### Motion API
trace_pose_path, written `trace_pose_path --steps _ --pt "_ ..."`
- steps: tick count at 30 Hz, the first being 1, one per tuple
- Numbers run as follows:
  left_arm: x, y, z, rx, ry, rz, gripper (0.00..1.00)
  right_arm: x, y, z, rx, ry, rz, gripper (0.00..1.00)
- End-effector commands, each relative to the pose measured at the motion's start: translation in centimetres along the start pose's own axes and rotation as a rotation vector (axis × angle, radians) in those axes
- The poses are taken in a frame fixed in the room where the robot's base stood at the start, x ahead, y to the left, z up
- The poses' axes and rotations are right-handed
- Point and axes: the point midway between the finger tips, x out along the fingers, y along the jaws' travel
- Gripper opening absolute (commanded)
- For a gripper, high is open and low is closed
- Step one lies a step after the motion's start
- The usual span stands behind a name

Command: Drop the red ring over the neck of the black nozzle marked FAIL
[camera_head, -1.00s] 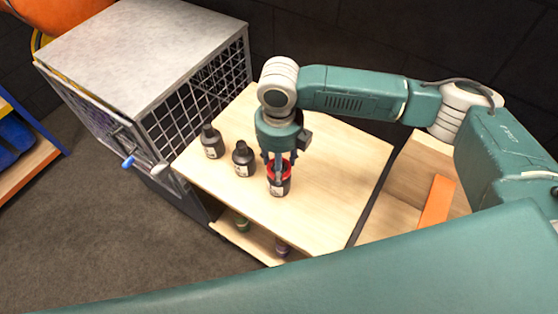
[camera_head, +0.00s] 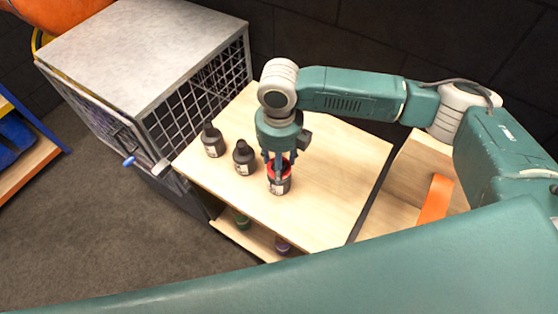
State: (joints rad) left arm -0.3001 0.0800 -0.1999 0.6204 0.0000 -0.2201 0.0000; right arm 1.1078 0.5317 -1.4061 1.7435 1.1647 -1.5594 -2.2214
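Three dark nozzles stand upright in a row on the light wooden table. They are the left nozzle (camera_head: 212,141), the middle nozzle (camera_head: 243,158) and the right nozzle (camera_head: 280,186). Each has a pale label, too small to read, so I cannot tell which says FAIL. The red ring (camera_head: 271,173) is at the top of the right nozzle, around its upper part as seen from here. My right gripper (camera_head: 279,165) points down right at the ring and hides the nozzle's neck. Whether its fingers grip the ring is unclear. My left gripper is out of view.
A grey metal cage (camera_head: 140,50) stands against the table's left side. A lower shelf (camera_head: 255,238) holds small green and purple items. To the right is a wooden compartment with an orange strip (camera_head: 435,199). The table (camera_head: 330,190) is clear right of the nozzles.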

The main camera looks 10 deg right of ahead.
Motion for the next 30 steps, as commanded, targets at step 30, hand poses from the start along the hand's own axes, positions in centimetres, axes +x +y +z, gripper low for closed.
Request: trace_pose_path --steps 30 --pt "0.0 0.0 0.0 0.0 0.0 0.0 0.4 -6.9 0.0 0.1 -0.001 -0.004 0.001 0.69"
